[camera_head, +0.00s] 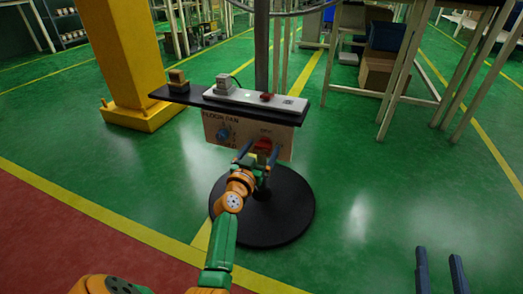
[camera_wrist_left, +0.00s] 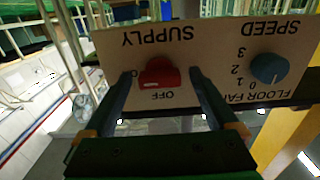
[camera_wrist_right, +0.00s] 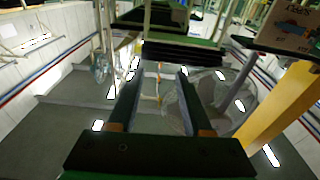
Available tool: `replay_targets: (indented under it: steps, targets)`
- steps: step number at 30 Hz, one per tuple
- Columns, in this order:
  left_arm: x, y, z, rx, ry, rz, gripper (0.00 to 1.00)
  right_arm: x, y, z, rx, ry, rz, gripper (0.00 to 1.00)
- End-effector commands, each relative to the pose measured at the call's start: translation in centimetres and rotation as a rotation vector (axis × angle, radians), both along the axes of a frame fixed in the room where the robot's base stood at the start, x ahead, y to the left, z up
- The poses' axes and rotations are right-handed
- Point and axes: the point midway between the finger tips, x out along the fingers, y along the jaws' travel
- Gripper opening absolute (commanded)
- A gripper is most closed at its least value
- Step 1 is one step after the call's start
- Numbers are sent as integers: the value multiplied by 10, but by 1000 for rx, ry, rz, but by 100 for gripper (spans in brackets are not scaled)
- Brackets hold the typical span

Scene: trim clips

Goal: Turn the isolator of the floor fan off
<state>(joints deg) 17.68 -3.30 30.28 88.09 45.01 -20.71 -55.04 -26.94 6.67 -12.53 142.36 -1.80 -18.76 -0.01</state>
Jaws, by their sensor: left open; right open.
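The isolator is a red knob (camera_head: 263,145) on the right of the floor fan's tan control panel (camera_head: 240,137). In the left wrist view the red knob (camera_wrist_left: 159,73) appears upside down between the words SUPPLY and OFF. Its grip bar looks roughly level there; I cannot tell its exact setting. My left gripper (camera_head: 257,153) is open at the panel, a finger on either side of the knob; contact is unclear. A blue speed knob (camera_wrist_left: 269,68), marked with numbers, sits beside it. My right gripper (camera_head: 438,254) is open and empty, low at the right, away from the fan.
A dark shelf (camera_head: 196,98) above the panel carries a grey power strip (camera_head: 255,98) and a small block. The fan's pole (camera_head: 262,50) rises from a round black base (camera_head: 290,222). A yellow column (camera_head: 125,60) stands left. Green floor lies open to the right.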

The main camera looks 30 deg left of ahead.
Motion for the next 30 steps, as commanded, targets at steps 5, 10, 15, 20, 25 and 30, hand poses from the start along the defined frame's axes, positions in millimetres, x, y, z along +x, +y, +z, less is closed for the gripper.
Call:
replay_targets:
  steps: [5,10,15,20,25,30]
  targets:
    - [0,0,0,0,0,0,52,0,0,0,0,1,0,50]
    - [0,0,0,0,0,0,7,0,0,0,0,2,0,50]
    - [0,0,0,-9,-2,0,7,0,0,-1,-1,6,0,50]
    - [0,-1,0,-58,-13,-2,7,0,-2,-12,-14,67,-5,50]
    - [0,-1,1,-165,-39,-2,7,-1,-5,-34,-37,178,-14,50]
    - [0,-1,1,-314,-73,-2,7,-6,-10,-62,-68,326,-26,50]
